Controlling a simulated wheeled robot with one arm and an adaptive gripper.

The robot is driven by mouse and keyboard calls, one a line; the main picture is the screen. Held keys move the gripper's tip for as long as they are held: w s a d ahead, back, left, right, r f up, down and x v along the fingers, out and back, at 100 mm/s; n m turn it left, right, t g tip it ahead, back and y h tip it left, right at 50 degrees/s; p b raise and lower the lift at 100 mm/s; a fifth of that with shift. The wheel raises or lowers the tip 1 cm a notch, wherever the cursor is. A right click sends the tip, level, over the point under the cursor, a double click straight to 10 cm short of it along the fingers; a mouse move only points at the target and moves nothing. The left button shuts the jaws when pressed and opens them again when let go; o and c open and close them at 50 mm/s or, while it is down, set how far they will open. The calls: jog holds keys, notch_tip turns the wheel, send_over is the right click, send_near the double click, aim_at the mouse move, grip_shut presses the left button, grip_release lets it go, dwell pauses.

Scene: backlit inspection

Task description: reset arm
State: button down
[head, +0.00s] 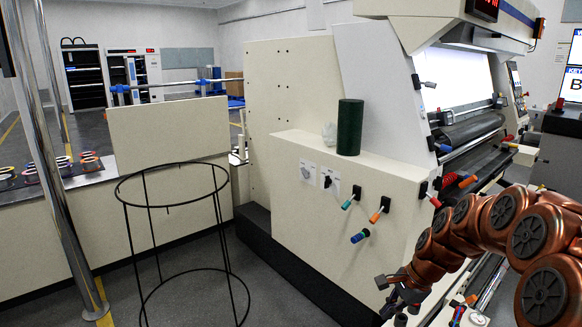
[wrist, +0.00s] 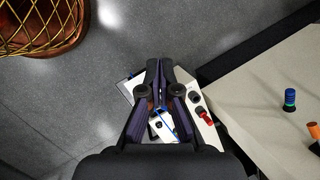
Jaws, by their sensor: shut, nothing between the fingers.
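My gripper (head: 388,296) is at the end of my copper-coloured arm, low at the right of the head view, in front of the cream machine (head: 305,200). It hangs in free air near the machine's front side. In the wrist view my gripper (wrist: 160,78) points away over the grey floor. Its two dark fingers are together with nothing between them. Part of the gripper is hard to make out against the dark parts in the head view.
A dark green cylinder (head: 350,127) stands on the machine's ledge beside a small crumpled clear thing (head: 329,132). Coloured knobs (head: 360,236) stick out from its front. A black wire stand (head: 172,172) is at left. Open floor (wrist: 75,105) shows in the wrist view.

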jog(key=s+a+r+n+g+h, duration=0.1)
jog(key=s+n, duration=0.4)
jog(key=s, duration=0.6)
jog(key=s+a+r+n+g+h+p, duration=0.1)
jog(key=s+r+n, duration=0.3)
jog(key=s, duration=0.8)
jog(key=s+a+r+n+g+h+p, duration=0.1)
jog(key=s+a+r+n, duration=0.2)
jog(key=s, duration=0.9)
jog(key=shift+s+a+r+n+h, duration=0.15)
jog(key=shift+a+r+n+h, duration=0.25)
jog(key=shift+n, duration=0.9)
jog(key=shift+d, duration=0.1)
